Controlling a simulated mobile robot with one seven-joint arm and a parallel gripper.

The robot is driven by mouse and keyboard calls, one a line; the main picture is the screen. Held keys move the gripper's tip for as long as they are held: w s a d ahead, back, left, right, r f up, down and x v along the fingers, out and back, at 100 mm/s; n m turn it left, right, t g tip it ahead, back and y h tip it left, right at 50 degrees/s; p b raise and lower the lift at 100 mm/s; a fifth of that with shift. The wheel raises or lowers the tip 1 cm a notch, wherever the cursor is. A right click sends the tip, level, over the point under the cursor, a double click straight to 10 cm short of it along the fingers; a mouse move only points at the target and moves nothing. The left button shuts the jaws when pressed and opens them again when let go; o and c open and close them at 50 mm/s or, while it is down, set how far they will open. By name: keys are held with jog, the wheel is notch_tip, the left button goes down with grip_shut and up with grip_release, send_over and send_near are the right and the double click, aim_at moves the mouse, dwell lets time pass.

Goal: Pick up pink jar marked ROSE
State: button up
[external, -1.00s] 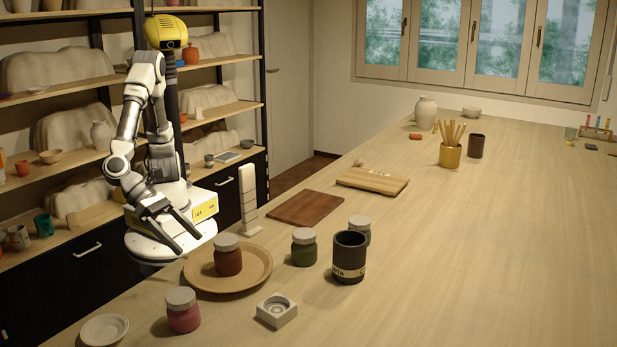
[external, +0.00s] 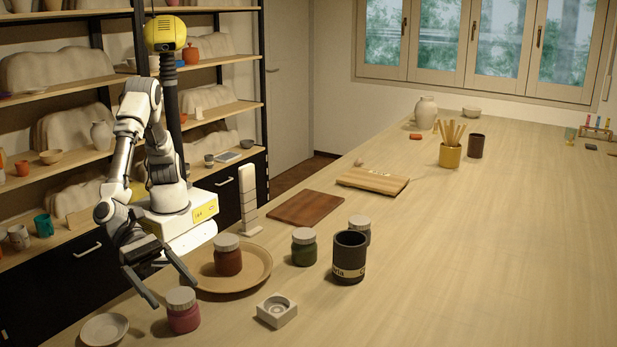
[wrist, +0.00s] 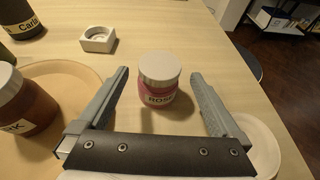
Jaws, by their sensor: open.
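The pink jar (external: 183,315) with a grey lid stands upright on the table near its front edge. In the wrist view the pink jar (wrist: 158,92) shows a white label reading ROSE, and it stands between and a little beyond my open fingers. My gripper (external: 172,290) is open and empty, just behind and to the left of the jar in the external view. In the wrist view my gripper (wrist: 160,80) has one finger on each side of the jar, apart from it.
A brown jar (external: 228,260) sits on a round tan plate (external: 262,268) beside the pink jar. A small pale dish (external: 104,329) lies on its other side. A white square block (external: 277,311), green jar (external: 304,250) and dark canister (external: 349,262) stand nearby.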

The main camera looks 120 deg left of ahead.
aim_at(188, 306)
jog(key=shift+r+x, duration=0.1)
jog(key=shift+x, duration=1.6)
jog(key=shift+r+x, duration=0.15)
jog(key=shift+x, duration=1.55)
jog(key=shift+w, duration=0.1)
grip_shut()
